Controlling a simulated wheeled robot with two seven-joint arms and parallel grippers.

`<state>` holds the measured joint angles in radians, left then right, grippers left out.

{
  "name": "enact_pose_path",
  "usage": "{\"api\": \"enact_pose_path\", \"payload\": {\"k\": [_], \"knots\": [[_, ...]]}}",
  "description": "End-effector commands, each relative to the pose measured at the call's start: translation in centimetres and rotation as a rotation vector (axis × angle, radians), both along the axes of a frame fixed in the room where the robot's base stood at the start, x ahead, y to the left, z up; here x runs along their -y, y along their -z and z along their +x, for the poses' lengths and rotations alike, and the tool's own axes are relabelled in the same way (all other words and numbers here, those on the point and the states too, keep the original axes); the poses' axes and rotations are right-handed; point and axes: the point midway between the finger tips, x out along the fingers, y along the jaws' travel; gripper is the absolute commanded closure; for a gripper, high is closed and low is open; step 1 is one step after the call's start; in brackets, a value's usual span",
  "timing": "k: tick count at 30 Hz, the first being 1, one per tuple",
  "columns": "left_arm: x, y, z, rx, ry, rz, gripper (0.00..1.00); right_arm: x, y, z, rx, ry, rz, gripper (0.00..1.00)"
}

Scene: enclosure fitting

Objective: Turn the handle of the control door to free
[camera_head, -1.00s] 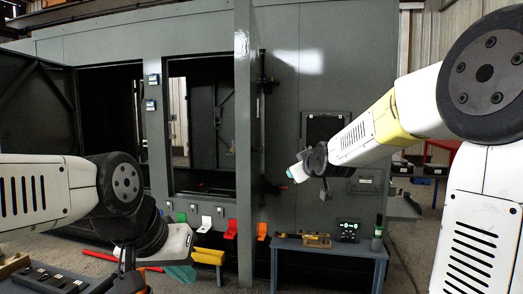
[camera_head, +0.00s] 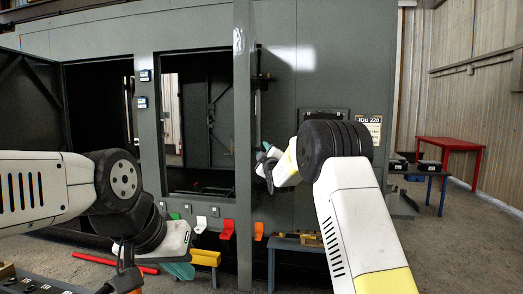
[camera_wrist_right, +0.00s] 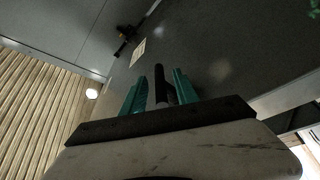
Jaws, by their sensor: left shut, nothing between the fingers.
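The handle (camera_wrist_right: 160,84), a short dark bar, stands between the two teal fingers of my right gripper (camera_wrist_right: 156,88) in the right wrist view. Narrow gaps seem to show on both sides of it, so the fingers look open around it. In the head view my right gripper (camera_head: 265,158) is just right of the grey upright, in front of the enclosure's grey front panel (camera_head: 282,90). The handle cannot be made out clearly there. My left gripper (camera_head: 180,270) is at the lower left, shut and empty, with its teal fingers pointing down.
A tall grey upright (camera_head: 244,130) stands close left of my right gripper. Coloured brackets (camera_head: 228,229) line the enclosure's lower edge. A low bench (camera_head: 300,246) stands below my right arm.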

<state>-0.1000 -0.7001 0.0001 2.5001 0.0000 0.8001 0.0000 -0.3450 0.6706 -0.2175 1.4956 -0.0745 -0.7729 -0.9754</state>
Motion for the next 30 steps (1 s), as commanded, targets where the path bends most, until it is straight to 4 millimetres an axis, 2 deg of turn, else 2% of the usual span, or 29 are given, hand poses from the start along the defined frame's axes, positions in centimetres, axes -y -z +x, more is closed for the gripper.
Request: {"api": "enact_pose_path", "payload": {"k": [6,17,22,23,30], "knots": [[0.0,0.0,0.0,0.000,0.000,0.000,1.00,-0.5,-0.4,2.1,0.000,0.000,0.001,0.64],[0.0,0.0,0.0,0.000,0.000,0.000,1.00,-0.6,-0.6,2.5,-0.001,-0.001,0.001,0.64],[0.0,0.0,0.0,0.000,0.000,0.000,1.00,-0.5,-0.6,2.4,0.000,0.000,0.001,0.97],[0.0,0.0,0.0,0.000,0.000,0.000,1.00,-0.5,-0.7,2.5,0.001,0.000,0.001,1.00],[0.0,0.0,0.0,0.000,0.000,0.000,1.00,-0.5,-1.0,2.4,-0.026,0.000,0.004,1.00]]}}
